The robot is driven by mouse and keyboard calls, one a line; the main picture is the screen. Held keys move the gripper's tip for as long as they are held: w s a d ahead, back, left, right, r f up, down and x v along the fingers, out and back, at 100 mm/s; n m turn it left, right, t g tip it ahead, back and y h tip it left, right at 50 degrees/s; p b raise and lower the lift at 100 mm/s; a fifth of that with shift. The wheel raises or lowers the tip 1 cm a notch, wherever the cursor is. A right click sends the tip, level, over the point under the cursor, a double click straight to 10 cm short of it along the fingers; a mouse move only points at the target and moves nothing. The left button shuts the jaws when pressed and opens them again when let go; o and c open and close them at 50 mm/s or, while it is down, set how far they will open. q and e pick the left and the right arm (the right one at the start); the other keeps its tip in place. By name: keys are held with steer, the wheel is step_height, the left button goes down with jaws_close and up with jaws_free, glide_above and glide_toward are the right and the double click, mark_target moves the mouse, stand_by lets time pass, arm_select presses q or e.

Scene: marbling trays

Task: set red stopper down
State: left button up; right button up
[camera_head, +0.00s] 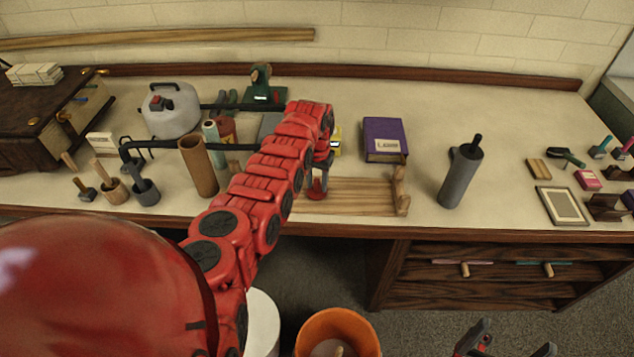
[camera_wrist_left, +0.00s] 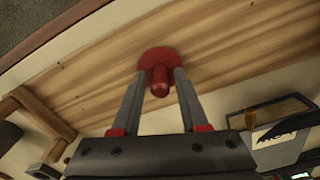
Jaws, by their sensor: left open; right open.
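The red stopper, with a round flat flange and a knob, rests on a pale wooden board (camera_head: 358,190) in the left wrist view (camera_wrist_left: 158,62). Its knob points towards the wrist camera. My left gripper (camera_wrist_left: 158,75) is open, with one finger on each side of the knob. A narrow gap seems to show beside the knob. In the head view my left gripper (camera_head: 318,178) is over the board, partly hidden by my red arm. My right gripper (camera_head: 512,346) is open and empty at the bottom edge, in front of the bench.
A purple box (camera_head: 384,138) stands behind the board, and a grey cylinder (camera_head: 461,178) stands to its right. A brown tube (camera_head: 198,167) and a white canister (camera_head: 170,110) are to the left. An orange bucket (camera_head: 337,325) is below. Bench top between board and cylinder is clear.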

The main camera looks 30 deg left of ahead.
arm_select(q)
steer(key=shift+r, duration=0.1)
steer(key=shift+r+p, duration=2.2)
steer(key=shift+r, duration=0.65)
steer(key=o, duration=0.6)
steer(key=shift+c, duration=0.2)
steer(key=shift+r, duration=0.1)
